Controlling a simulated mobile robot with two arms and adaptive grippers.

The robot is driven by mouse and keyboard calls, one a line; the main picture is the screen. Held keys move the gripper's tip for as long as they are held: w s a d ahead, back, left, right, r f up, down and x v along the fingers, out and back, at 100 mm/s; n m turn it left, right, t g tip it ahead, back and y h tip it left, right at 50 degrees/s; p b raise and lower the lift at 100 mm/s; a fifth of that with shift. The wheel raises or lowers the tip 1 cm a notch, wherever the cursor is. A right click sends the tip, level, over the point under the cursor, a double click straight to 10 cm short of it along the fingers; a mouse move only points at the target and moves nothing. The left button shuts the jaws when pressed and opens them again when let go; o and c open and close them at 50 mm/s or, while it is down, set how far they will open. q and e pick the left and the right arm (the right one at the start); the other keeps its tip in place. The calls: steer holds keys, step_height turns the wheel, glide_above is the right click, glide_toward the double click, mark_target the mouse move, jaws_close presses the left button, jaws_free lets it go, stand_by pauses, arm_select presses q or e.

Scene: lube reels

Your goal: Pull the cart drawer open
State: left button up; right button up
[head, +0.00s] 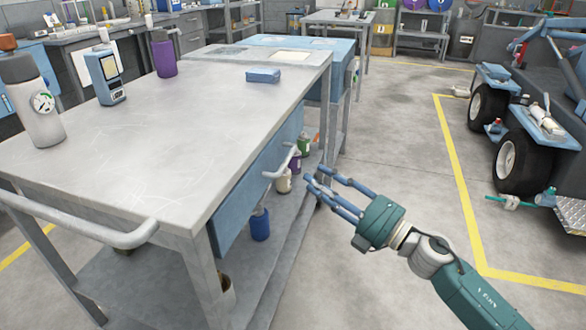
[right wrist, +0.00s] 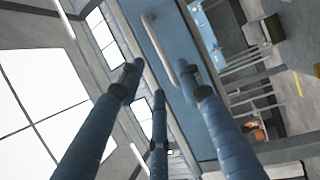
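The grey work cart (head: 130,150) stands on the left. Its blue drawer front (head: 245,195) lies under the top on the right side, with no gap visible around it. A pale bar handle (head: 283,163) sticks out from the drawer. My right gripper (head: 317,181) has its fingers spread and empty, just right of the handle and apart from it in the head view. In the right wrist view, the handle (right wrist: 158,45) and blue drawer front (right wrist: 182,105) lie beyond the open fingers (right wrist: 159,82); contact cannot be told. My left gripper is out of view.
Bottles sit on the lower shelf. A vehicle (head: 520,130) is at right; the floor (head: 400,130) between is clear.

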mark_target(288, 161)
steer(key=x, duration=0.8)
steer(key=shift+w+a, duration=0.3)
jaws_close()
